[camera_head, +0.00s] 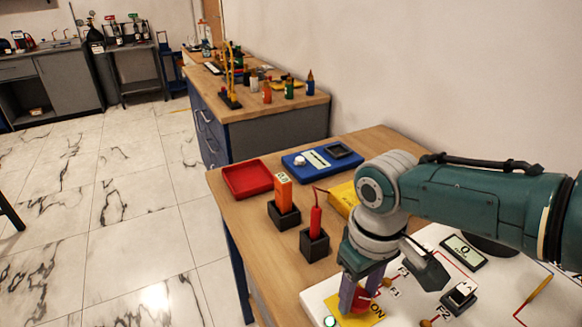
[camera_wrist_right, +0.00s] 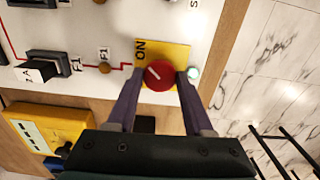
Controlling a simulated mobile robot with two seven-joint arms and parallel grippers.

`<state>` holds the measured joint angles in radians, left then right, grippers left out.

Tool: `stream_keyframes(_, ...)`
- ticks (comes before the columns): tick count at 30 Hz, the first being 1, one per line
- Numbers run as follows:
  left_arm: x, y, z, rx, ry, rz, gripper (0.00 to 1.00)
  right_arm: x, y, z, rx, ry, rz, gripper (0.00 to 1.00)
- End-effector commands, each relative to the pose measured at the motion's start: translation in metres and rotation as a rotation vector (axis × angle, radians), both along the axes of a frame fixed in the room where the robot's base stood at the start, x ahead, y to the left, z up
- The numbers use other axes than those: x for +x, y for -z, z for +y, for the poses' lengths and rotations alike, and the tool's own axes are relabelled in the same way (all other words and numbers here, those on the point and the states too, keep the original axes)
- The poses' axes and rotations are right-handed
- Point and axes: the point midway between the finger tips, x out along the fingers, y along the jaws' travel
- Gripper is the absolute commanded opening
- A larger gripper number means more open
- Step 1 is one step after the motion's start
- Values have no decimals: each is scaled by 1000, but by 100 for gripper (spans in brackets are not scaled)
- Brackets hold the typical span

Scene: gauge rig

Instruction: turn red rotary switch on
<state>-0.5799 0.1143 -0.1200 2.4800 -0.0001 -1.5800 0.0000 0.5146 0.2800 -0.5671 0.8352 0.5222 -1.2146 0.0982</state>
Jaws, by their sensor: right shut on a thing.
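The red rotary switch (camera_wrist_right: 159,75) is a round knob with a white mark, on a yellow plate (camera_wrist_right: 178,50) labelled ON. My right gripper (camera_wrist_right: 159,78) is shut on the knob, one finger at each side. The head view shows the right gripper (camera_head: 357,297) from above, pointing down at the yellow plate, with the knob (camera_head: 362,301) mostly hidden by the fingers. A small green lamp (camera_wrist_right: 194,74) beside the plate looks lit; it also shows in the head view (camera_head: 330,321). My left gripper is not in view.
The white panel (camera_head: 405,306) also carries a black-and-white switch (camera_head: 461,293) and a gauge display (camera_head: 463,251). On the wooden table stand a red tray (camera_head: 247,179), a blue device (camera_head: 309,165), an orange block (camera_head: 283,188) in a black holder and a yellow meter (camera_head: 343,198).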

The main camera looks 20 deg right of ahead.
Motion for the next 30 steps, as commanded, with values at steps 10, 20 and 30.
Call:
stream_keyframes(10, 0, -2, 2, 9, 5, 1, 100, 0, -1, 1, 2, 52, -1, 0)
stream_keyframes(20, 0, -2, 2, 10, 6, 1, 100, 1, 0, 1, 2, 53, -2, 53)
stream_keyframes(30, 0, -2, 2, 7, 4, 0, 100, 0, 0, 0, 1, 51, -1, 82)
